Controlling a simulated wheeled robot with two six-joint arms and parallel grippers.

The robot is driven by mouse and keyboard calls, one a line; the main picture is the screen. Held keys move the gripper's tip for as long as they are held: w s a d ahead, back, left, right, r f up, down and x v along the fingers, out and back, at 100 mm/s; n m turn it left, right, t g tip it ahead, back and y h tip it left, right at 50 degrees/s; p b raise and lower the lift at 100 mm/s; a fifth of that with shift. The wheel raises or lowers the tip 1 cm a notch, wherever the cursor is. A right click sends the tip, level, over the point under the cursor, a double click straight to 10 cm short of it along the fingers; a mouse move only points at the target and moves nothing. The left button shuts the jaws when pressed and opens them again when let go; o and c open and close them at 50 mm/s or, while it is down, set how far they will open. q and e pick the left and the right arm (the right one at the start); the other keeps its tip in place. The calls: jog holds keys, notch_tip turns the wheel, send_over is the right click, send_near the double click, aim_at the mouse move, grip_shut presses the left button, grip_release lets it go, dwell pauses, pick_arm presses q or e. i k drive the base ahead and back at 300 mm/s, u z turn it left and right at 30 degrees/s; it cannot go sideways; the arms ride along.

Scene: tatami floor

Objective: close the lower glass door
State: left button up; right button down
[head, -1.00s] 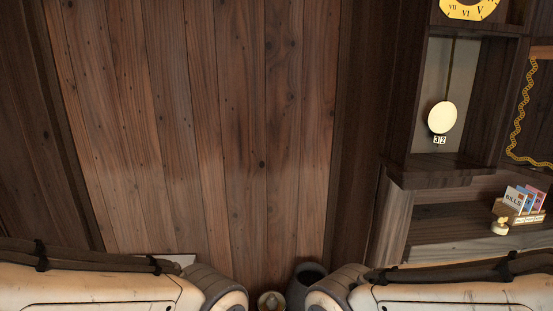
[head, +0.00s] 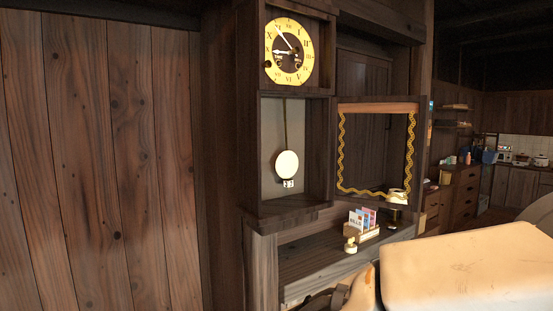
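The lower glass door (head: 341,150) shows in the head view as a dark frame with gold wavy trim inside its edges. It stands swung open to the right of the tall wall clock (head: 250,120). The clock's lower compartment (head: 303,130) is uncovered, and a round pale pendulum (head: 287,164) hangs in it above a small number tag. The round yellow dial (head: 289,52) is above. My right arm fills the lower right of the view, below the door and apart from it in the picture. Neither gripper's fingertips can be seen.
A wooden shelf (head: 315,262) below the clock holds a letter rack (head: 363,228) with cards. A small brass-coloured object (head: 397,197) shows behind the glass. A plank wall (head: 90,160) is at left. A kitchen area (head: 520,165) lies far right.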

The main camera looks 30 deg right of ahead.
aim_at(380, 105)
jog(key=u, duration=0.45)
jog(key=k, duration=1.1)
jog(key=z, duration=0.65)
jog(key=i, duration=1.25)
jog(key=z, duration=0.8)
jog(key=i, duration=0.3)
jog(key=z, duration=0.1)
